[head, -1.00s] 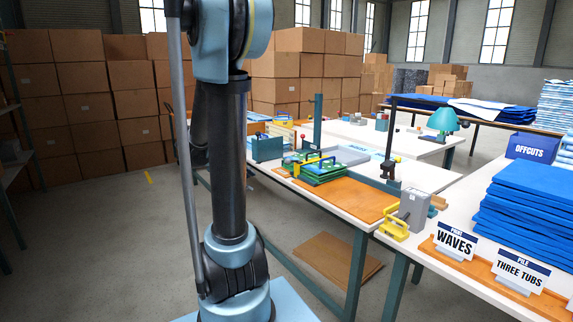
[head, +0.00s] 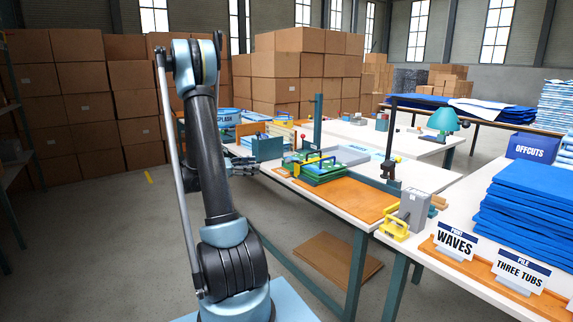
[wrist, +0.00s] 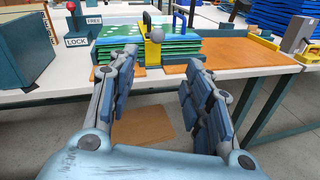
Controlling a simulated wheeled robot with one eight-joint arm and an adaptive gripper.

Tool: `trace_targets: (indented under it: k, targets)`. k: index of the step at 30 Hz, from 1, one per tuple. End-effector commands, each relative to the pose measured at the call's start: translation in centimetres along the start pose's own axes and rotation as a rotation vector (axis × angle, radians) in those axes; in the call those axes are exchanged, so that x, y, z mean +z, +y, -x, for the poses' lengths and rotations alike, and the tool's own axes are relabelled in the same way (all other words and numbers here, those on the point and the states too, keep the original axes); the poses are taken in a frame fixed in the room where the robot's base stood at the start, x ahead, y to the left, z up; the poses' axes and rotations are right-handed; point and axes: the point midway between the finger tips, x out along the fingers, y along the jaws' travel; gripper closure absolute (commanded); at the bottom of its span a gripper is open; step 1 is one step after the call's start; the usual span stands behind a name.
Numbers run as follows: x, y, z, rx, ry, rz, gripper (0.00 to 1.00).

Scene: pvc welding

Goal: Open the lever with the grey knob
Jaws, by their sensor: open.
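A grey round knob (wrist: 157,35) shows in the wrist view on a yellow lever piece (wrist: 152,52), at the front edge of a stack of green sheets (wrist: 120,45). The green stack also shows in the head view (head: 322,174), where the grey knob is too small to make out. My gripper (wrist: 172,78) is open and empty, its two fingers spread below and in front of the knob, apart from it. In the head view my gripper (head: 243,165) is at the left end of the workbench, partly hidden by my arm.
A red-knobbed lever (wrist: 72,8) stands left of the stack beside LOCK and FREE labels. A teal block (wrist: 35,50) is at the left. The white bench edge (wrist: 150,85) runs below the stack. An orange board (wrist: 240,50) lies to the right.

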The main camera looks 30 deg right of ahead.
Motion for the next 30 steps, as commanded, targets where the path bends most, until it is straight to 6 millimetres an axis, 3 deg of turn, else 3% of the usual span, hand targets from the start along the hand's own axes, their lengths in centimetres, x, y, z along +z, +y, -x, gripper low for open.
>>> trace_targets:
  k: [11,30]
  targets:
    - [-0.7,0.7,-1.2,-0.003,-0.064,0.051,0.54]
    - [0.0,0.6,-11.5,-0.006,-0.062,0.05,0.54]
